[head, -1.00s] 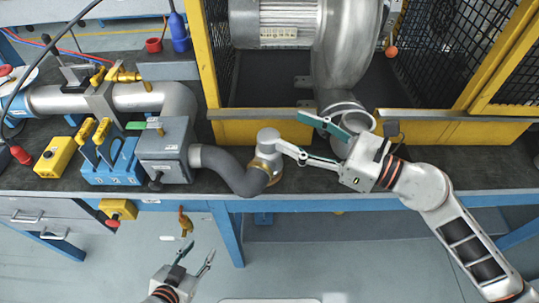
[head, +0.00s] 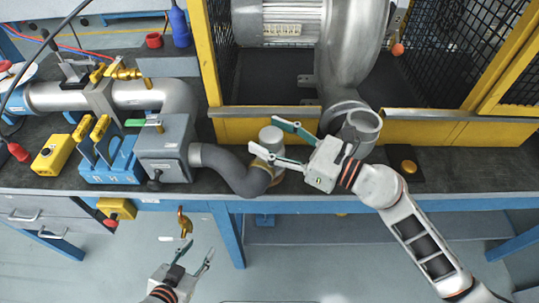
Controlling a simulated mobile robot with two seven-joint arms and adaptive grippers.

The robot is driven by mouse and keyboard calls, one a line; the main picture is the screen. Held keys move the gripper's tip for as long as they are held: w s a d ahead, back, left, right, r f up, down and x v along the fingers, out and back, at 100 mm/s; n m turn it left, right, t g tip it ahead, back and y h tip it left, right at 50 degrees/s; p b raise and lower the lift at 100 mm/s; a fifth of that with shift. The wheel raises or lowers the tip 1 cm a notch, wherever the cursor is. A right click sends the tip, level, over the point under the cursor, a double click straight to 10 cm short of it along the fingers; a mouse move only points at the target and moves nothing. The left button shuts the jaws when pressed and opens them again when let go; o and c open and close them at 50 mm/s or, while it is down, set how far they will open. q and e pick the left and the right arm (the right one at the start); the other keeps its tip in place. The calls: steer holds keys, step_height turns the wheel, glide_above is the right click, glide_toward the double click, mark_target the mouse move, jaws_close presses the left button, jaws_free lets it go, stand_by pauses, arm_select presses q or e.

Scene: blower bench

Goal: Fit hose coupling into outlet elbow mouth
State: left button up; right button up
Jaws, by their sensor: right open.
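The dark grey hose (head: 228,170) runs from a grey box and curves up to the hose coupling. The coupling (head: 271,137) has a light grey top and a brass-coloured ring below, partly hidden by my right gripper. My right gripper (head: 264,136) is open, with one finger above and one below the coupling in the picture; I cannot tell whether they touch it. The outlet elbow (head: 345,108) is silver, and its round open mouth (head: 364,124) lies just behind my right gripper. My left gripper (head: 198,248) is open and empty, low in front of the bench.
A grey valve box (head: 165,150) with a green lever stands left of the hose. A blue block with yellow-topped handles (head: 110,165) and a yellow button box (head: 52,155) are further left. The yellow cage frame (head: 240,131) surrounds the blower.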

steer(key=shift+a, duration=0.1)
jaws_close()
steer(key=shift+r, duration=0.5)
steer(key=r+p, duration=0.2)
steer(key=r, duration=0.2)
steer(key=r+p, duration=0.2)
steer(key=r, duration=0.3)
steer(key=shift+w+d+r, duration=0.1)
steer(key=shift+d, duration=0.1)
arm_select(q)
step_height(320, 180, up, 9)
steer(key=a+p, duration=0.1)
steer(key=p, duration=0.6)
steer(key=shift+s+f, duration=0.2)
steer(key=shift+s, duration=0.1)
arm_select(e)
steer(key=d+r+t, duration=0.1)
steer(key=d+r, duration=0.6)
steer(key=d, duration=0.2)
steer(key=d+r+m+h, duration=0.1)
steer(key=d+r, duration=0.6)
steer(key=d, duration=0.3)
steer(key=shift+w+d+r+t, duration=0.25)
steer(key=shift+w+t, duration=0.05)
steer(key=shift+t, duration=0.1)
